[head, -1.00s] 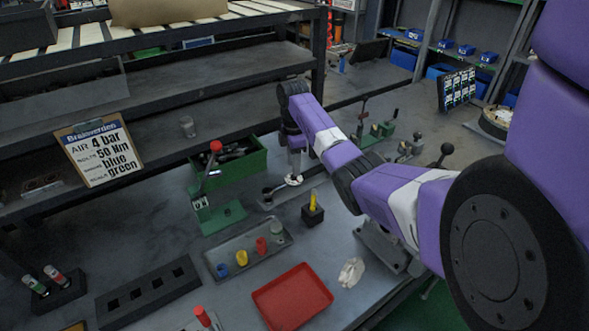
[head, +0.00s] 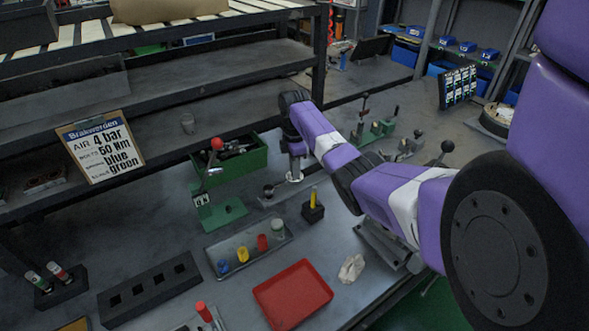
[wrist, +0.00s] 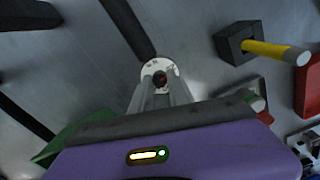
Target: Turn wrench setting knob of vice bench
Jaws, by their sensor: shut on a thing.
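The setting knob shows in the wrist view as a round white dial (wrist: 149,70) with marks on it and a dark red centre, at the end of a dark bar, the wrench (wrist: 128,22). My gripper (wrist: 161,88) points down at it, its two light fingers closed in at the dial. In the head view my gripper (head: 295,166) stands over the white dial (head: 294,178), at a low grey fixture on the bench. The fingertips' contact with the knob's centre is partly hidden.
A black block (head: 313,212) with a yellow-handled tool stands right of the gripper. A green press (head: 222,213) with a red ball lever and a green bin (head: 240,170) stand left. A small-parts tray (head: 250,262) and red tray (head: 292,295) lie in front.

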